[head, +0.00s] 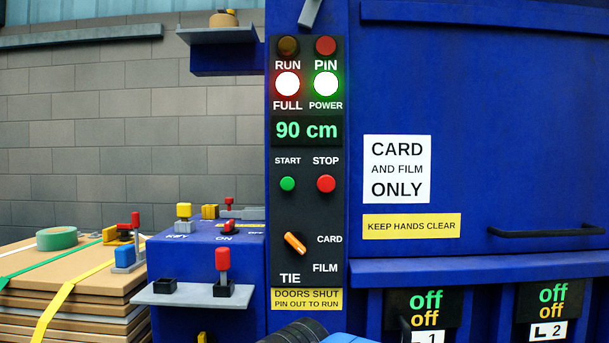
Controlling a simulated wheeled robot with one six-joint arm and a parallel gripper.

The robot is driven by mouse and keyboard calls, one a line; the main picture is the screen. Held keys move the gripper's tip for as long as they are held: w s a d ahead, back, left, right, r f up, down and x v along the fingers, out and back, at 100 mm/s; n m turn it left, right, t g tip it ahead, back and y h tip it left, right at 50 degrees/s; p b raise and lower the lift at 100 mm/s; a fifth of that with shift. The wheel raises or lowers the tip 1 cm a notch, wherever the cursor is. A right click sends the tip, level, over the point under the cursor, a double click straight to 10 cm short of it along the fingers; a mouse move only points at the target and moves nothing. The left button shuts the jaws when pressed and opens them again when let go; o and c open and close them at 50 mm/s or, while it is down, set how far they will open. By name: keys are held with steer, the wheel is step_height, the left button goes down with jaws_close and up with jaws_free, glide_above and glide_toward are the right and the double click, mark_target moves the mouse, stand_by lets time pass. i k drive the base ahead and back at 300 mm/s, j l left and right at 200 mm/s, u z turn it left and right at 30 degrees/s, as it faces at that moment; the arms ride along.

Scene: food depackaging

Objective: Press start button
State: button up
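The green START button (288,184) is on the black control panel (308,215) of the blue machine, under its START label. The red STOP button (326,184) is to its right. Above, a display (306,130) reads "90 cm". The FULL lamp (287,84) glows white with a red halo and the POWER lamp (326,84) white with a green halo. The RUN lamp (288,46) and PIN lamp (326,46) look unlit. An orange selector knob (295,243) sits slanted among TIE, CARD and FILM. My gripper's fingers are not visible; nothing touches START.
A grey shelf (178,297) with a red-topped piece (222,262) juts out left of the panel. A blue box (195,250) with a yellow-topped piece stands behind it. Strapped cardboard (80,270) is stacked far left. A black handle (545,231) crosses the machine at right.

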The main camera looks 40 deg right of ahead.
mark_target(287, 184)
steer(key=z, duration=0.95)
